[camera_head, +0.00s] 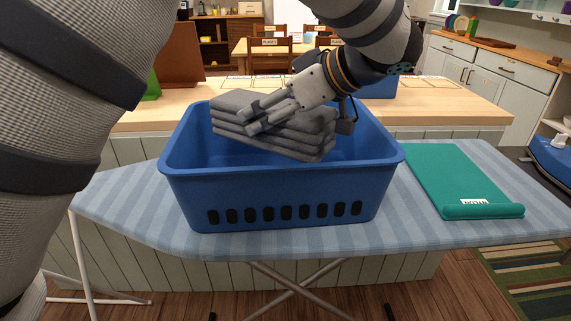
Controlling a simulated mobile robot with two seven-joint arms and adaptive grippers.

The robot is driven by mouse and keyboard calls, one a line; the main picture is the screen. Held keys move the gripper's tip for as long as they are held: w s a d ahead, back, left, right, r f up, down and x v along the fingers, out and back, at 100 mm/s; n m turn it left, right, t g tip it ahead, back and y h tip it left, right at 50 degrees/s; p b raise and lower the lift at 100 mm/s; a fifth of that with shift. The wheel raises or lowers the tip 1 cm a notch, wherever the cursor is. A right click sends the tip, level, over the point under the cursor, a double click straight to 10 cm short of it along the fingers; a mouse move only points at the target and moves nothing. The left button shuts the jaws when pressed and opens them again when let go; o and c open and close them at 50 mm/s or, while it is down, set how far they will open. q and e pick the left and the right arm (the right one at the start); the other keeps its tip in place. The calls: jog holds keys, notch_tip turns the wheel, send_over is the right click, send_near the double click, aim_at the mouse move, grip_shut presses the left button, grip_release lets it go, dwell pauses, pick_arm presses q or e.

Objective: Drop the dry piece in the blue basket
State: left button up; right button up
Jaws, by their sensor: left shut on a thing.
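A grey folded cloth (232,124), stacked in several layers, shows in the head view within the basket's opening. It tilts down to the right, and its upper layers rise above the back rim. My left gripper (290,121) is shut on this cloth, with fingers over its top and at its right side. The blue basket (270,192) stands upright on the striped ironing board (130,205). Its front wall hides the basket floor, so I cannot tell whether the cloth touches the bottom. My right gripper is not in view.
A teal folded piece with a white label (452,177) lies on the board to the right of the basket. A blue iron (552,160) is at the right edge. A wooden counter (440,106) runs behind, with another blue container (380,88) on it.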

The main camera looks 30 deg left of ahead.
pick_arm(q)
jog(key=o, duration=1.8)
jog(key=shift+c, duration=0.2)
jog(key=shift+r, duration=0.1)
jog(key=v, duration=1.2)
